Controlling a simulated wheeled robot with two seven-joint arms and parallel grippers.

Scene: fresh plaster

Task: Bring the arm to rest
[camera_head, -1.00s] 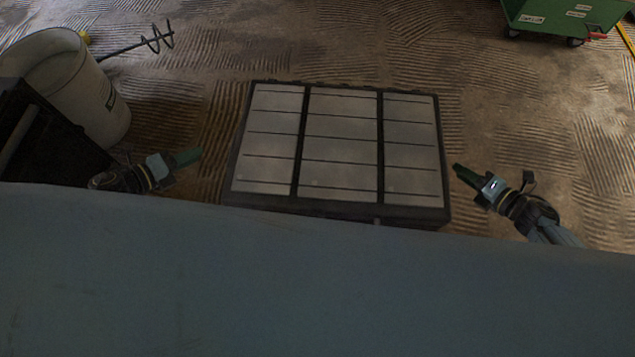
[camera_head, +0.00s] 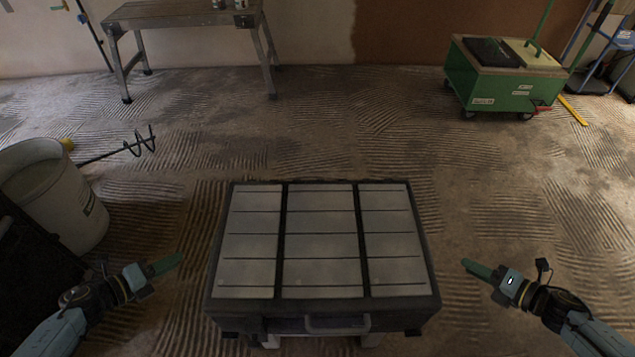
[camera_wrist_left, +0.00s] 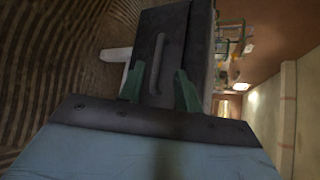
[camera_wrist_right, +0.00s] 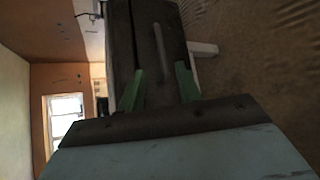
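My left gripper (camera_head: 166,264) is at the lower left of the head view, to the left of the closed case and apart from it. In the left wrist view its two green fingers (camera_wrist_left: 157,88) stand apart with nothing between them. My right gripper (camera_head: 478,268) is at the lower right of the head view, to the right of the case. In the right wrist view its green fingers (camera_wrist_right: 159,88) also stand apart and empty. Both wrist views face the dark side of the case.
The dark case with pale panels (camera_head: 322,240) and a front handle (camera_head: 337,323) stands between my arms. A white bucket (camera_head: 62,195) and a mixing paddle (camera_head: 128,148) are at the left. A workbench (camera_head: 185,18) and a green cart (camera_head: 505,80) stand farther back. The ridged floor between is clear.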

